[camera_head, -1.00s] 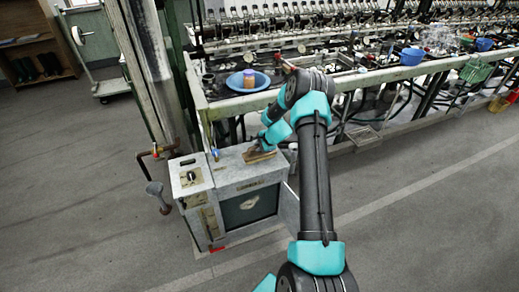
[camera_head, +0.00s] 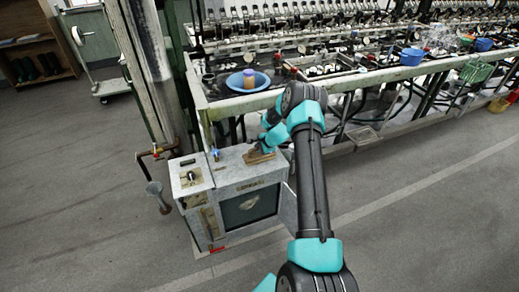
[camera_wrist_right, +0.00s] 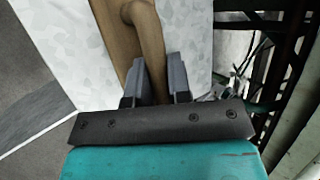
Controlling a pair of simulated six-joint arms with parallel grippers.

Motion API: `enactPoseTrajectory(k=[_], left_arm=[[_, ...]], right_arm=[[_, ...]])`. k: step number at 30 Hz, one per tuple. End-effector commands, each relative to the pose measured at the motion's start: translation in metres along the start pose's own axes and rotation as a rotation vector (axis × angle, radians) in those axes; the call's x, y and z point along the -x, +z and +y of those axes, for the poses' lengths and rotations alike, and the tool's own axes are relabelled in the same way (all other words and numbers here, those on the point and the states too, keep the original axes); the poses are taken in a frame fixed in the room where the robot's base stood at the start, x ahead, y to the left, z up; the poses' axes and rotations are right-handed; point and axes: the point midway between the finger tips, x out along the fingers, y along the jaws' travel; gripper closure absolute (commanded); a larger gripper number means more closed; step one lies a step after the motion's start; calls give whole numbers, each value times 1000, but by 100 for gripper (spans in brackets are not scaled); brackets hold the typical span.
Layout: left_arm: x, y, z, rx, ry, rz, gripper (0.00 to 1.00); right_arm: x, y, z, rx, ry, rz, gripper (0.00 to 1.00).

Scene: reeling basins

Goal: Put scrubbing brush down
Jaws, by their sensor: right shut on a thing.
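The scrubbing brush (camera_head: 259,157) has a brown wooden body and lies at the top of the grey metal cabinet (camera_head: 232,172). In the right wrist view the wooden brush (camera_wrist_right: 127,35) shows a curved handle running between the fingers. My right gripper (camera_wrist_right: 158,80) is shut on that handle. In the head view my right gripper (camera_head: 257,148) is small and partly hides the brush. The brush looks level and touching or very close to the cabinet top; I cannot tell which. The bristles are hidden. My left gripper is not in view.
The cabinet has a control box (camera_head: 190,175) on its left side and an open door on its right. Floor in front is clear.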

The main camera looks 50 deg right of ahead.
Motion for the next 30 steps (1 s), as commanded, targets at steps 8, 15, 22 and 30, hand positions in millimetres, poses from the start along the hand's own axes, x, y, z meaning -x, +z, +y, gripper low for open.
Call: enactPoseTrajectory(k=[8,15,22,30], left_arm=[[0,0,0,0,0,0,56],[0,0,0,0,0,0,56],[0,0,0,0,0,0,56],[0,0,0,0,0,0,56]], right_arm=[[-1,-1,1,0,0,0,100],[-1,-1,1,1,0,0,62],[-2,-1,1,0,0,0,56],[6,0,0,0,0,0,56]])
